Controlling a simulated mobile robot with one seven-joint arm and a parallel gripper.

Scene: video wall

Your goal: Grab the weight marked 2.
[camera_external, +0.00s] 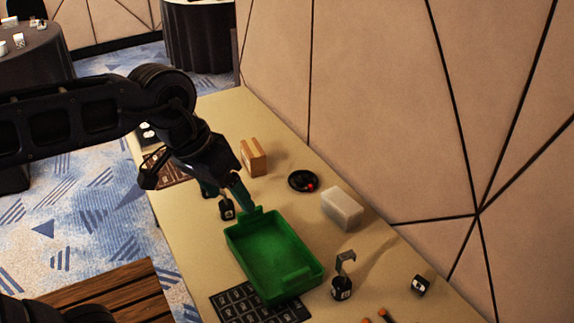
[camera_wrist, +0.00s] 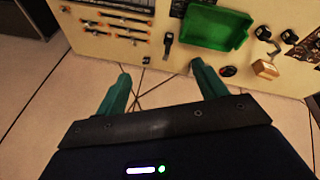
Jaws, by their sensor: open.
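Several small black weights with white labels are on the tan table. One weight (camera_external: 227,209) is just below my gripper, left of the green tray. A weight with a tall grey hook (camera_external: 342,287) stands right of the tray, and another (camera_external: 420,285) sits farther right. In the wrist view, a hooked weight (camera_wrist: 168,43) is left of the tray, and two weights (camera_wrist: 263,33) (camera_wrist: 289,36) are to its right. The numbers are too small to read. My gripper (camera_external: 224,191) is open, with its teal fingers apart and nothing visible between them in the wrist view (camera_wrist: 162,85).
The green tray (camera_external: 234,240) is empty. A wooden block (camera_external: 254,157), black round dish (camera_external: 303,181) and translucent box (camera_external: 342,209) stand along the wall side. A black grid mat (camera_external: 250,306) lies at the tray's near edge. The patterned wall borders the table's right side.

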